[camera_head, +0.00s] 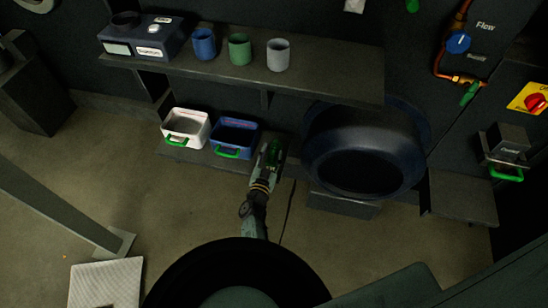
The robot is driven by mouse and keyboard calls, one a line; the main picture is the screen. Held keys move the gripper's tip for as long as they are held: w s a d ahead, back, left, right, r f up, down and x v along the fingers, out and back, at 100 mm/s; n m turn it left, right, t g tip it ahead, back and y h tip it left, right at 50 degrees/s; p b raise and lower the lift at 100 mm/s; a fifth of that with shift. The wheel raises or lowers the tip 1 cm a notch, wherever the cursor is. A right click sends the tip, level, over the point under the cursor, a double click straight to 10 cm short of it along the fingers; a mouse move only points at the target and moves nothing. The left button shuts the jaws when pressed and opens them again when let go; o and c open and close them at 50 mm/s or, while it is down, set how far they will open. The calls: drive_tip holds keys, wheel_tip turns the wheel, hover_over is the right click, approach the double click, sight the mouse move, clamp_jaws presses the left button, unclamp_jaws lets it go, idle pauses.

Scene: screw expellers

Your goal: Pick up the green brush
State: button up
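A small green object (274,147), which may be the green brush, shows at the end of my arm beside the blue bin. Its shape is too small and dark to be sure of. My gripper (271,152) is over the lower shelf, with its dark fingers around or just over this green object. I cannot tell whether the fingers touch it or are closed on it. The gripper hides part of the object and of the shelf under it.
A white bin (186,127) and a blue bin (235,137) with green handles stand left of my gripper. A large dark round vessel (365,150) stands close on its right. The upper shelf (335,80) holds blue, green and grey cups (278,55). Floor at left is mostly clear.

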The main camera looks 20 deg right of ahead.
drive_tip(key=b+x, duration=0.1)
drive_tip(key=x, duration=0.2)
drive_tip(key=shift+w+d+f, duration=0.1)
drive_tip(key=shift+d+f, duration=0.05)
drive_tip(key=shift+d, duration=0.05)
clamp_jaws()
idle(0.3)
